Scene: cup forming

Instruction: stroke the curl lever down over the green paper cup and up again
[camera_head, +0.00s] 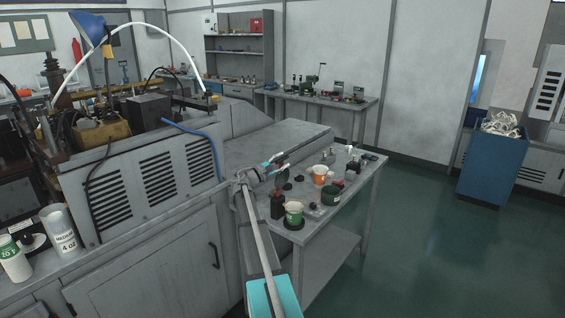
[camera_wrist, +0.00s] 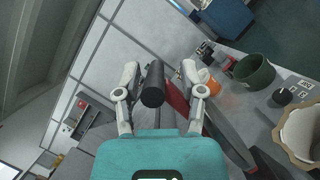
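The green paper cup (camera_head: 294,211) stands upright on a dark base near the front corner of the bench. A pale, wavy-rimmed cup (camera_wrist: 298,135) is cut off at the right edge of the wrist view; it seems to be the same one. A black cylindrical grip (camera_wrist: 153,85), apparently the curl lever's handle, lies between my gripper's fingers (camera_wrist: 160,72). Gaps show on both sides of it, so the fingers look open and not closed on it. In the head view my gripper (camera_head: 281,164) is above and left of the cup. The lever's linkage is mostly hidden.
An orange cup (camera_head: 319,171), a dark green bin (camera_head: 331,195) and small parts crowd the bench (camera_head: 340,218). A louvred machine (camera_head: 150,185) stands left of my arm. A blue bin (camera_head: 490,165) stands at right, with open floor before it.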

